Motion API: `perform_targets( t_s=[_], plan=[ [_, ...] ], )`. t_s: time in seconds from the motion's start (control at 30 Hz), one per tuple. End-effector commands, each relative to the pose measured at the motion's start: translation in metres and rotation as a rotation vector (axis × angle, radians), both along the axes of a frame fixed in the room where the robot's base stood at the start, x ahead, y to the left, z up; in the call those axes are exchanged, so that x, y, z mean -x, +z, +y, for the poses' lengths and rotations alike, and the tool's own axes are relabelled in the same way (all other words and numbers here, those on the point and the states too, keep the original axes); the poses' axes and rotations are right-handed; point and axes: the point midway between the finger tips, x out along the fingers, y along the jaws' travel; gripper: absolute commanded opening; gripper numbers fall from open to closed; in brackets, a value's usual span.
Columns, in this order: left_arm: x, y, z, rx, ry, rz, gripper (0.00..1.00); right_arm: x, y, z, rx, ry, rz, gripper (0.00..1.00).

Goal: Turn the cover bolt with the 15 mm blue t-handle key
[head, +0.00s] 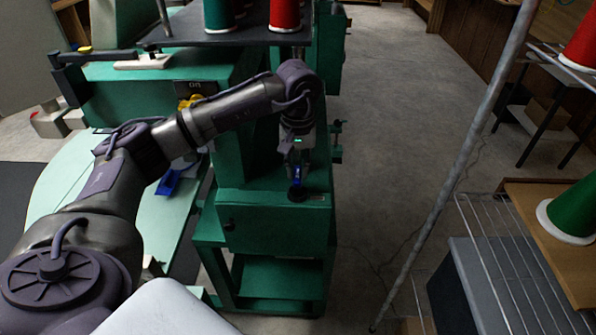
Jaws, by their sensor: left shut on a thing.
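My left arm reaches from the left to the green machine in the middle. My left gripper (297,172) points down over the machine's top and is shut on a small blue piece, seemingly the blue t-handle key (297,178). Its size marking is too small to read, and the fingers hide part of it. A dark round piece (297,194) lies directly below on the green top (256,198). It may be the cover bolt; I cannot tell whether the key is seated on it. My right gripper is not in view.
Another blue object (168,183) lies on the pale green table (140,220) at left. Green (219,14) and red (284,14) thread cones stand on a dark shelf above. A diagonal pole (455,180) and wire rack (500,250) are at right. The floor between is mostly clear.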

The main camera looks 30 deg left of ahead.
Motion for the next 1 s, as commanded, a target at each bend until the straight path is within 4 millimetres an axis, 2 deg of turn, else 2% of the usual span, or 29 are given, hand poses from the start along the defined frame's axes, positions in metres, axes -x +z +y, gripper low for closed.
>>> perform_targets(
  t_s=[0.2,0.5,1.0],
  plan=[
    [-0.003,0.002,0.002,-0.003,-0.151,-0.015,0.00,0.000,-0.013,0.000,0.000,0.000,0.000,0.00],
    [-0.002,0.006,0.002,-0.002,0.010,-0.010,0.00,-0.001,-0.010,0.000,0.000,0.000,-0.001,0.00],
    [-0.001,0.036,0.001,-0.001,0.009,-0.005,0.00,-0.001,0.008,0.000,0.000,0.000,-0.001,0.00]
  ],
)
